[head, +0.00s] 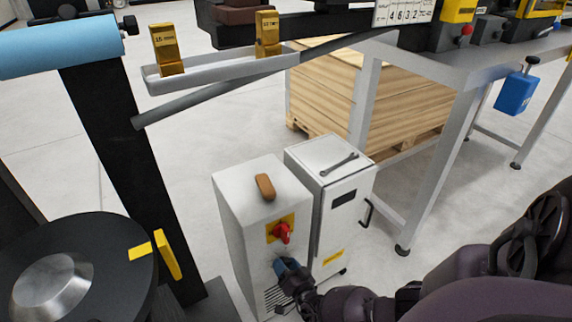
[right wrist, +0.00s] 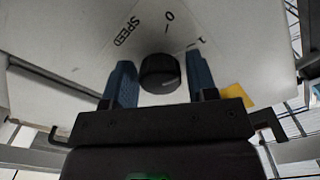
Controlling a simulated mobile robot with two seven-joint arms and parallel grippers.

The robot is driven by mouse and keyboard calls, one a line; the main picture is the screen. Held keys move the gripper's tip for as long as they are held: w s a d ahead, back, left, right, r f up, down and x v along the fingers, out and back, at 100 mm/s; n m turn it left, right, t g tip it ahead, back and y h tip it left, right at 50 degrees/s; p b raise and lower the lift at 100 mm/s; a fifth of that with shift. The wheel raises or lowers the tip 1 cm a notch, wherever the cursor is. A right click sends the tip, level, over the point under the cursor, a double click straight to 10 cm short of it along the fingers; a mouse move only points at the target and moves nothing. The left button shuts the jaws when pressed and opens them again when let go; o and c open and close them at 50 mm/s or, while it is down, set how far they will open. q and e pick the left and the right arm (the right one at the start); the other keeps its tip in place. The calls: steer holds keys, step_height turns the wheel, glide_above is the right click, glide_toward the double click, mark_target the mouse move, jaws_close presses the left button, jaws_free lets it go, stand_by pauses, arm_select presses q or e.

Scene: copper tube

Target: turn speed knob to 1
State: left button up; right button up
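The black round speed knob (right wrist: 160,73) sits on a white cabinet face in the right wrist view, near the printed word SPEED and the marks 0 and 1. Its pointer direction is too dark to tell. My right gripper (right wrist: 161,82) has its two blue fingers apart, one on each side of the knob; whether they touch it I cannot tell. In the head view my right gripper (head: 288,270) is at the front of the white cabinet (head: 232,215), below a red switch (head: 282,232) on a yellow plate, and hides the knob. My left gripper is not in view.
A second white cabinet (head: 338,220) with a wrench (head: 340,164) on top stands beside the first. A brown item (head: 265,187) lies on the first cabinet. A black post (head: 115,150) and wheel (head: 70,275) stand left. A wooden crate (head: 320,100) is behind.

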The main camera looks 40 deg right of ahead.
steer(key=shift+o, duration=0.8)
arm_select(q)
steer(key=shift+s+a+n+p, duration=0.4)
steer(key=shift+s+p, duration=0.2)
steer(key=shift+p, duration=0.6)
arm_select(e)
steer(key=v, duration=1)
steer(key=shift+s+a, duration=0.2)
steer(key=shift+s, duration=0.15)
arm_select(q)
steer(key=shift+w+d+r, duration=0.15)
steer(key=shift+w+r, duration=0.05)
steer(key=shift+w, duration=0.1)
